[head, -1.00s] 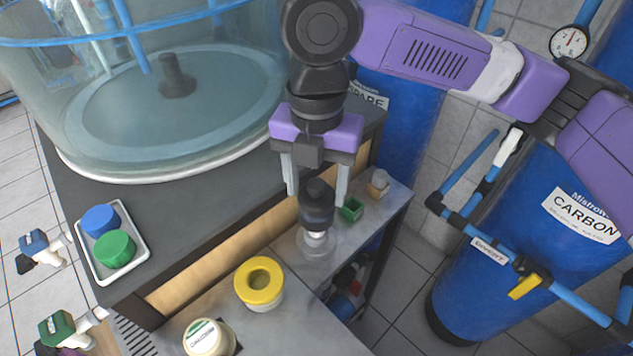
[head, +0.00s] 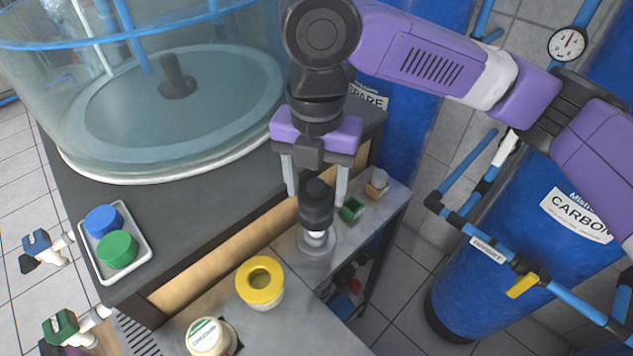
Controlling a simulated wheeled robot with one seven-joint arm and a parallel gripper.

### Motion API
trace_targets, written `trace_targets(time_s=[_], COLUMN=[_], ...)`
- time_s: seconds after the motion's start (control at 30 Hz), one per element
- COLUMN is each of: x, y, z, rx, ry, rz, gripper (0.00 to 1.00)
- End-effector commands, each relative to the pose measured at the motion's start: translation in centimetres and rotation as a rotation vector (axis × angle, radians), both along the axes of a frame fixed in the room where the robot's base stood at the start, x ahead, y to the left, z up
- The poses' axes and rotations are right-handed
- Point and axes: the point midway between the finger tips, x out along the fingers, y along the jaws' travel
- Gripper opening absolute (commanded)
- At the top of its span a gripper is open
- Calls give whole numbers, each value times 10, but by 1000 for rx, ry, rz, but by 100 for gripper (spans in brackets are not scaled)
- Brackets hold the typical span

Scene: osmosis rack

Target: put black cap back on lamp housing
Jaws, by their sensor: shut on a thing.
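The black cap (head: 316,204) is a dark, roughly cylindrical piece with a rounded knob on top. It sits upright between the two pale fingers of my gripper (head: 316,190), which is shut on it. Directly below the cap, a short whitish piece shows above a clear grey round base (head: 316,246) on the lower bench; this looks like the lamp housing. The cap hides most of it from above. I cannot tell whether the cap touches the housing or hangs just over it.
A yellow-ringed jar (head: 260,283) and a calcium jar (head: 210,337) stand nearer on the bench. A small green cup (head: 351,209) and a beige block (head: 377,183) stand behind right. A white tray (head: 140,262) holds blue and green caps. A big clear tank (head: 165,130) stands left.

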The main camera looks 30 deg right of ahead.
Motion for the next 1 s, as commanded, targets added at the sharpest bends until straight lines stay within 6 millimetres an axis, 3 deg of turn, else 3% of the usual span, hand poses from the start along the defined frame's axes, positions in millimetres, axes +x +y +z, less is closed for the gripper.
trace_targets(time_s=[1.0], x=[0], y=[0], z=[-21], rx=[0], ry=[0], rz=[0], gripper=[20])
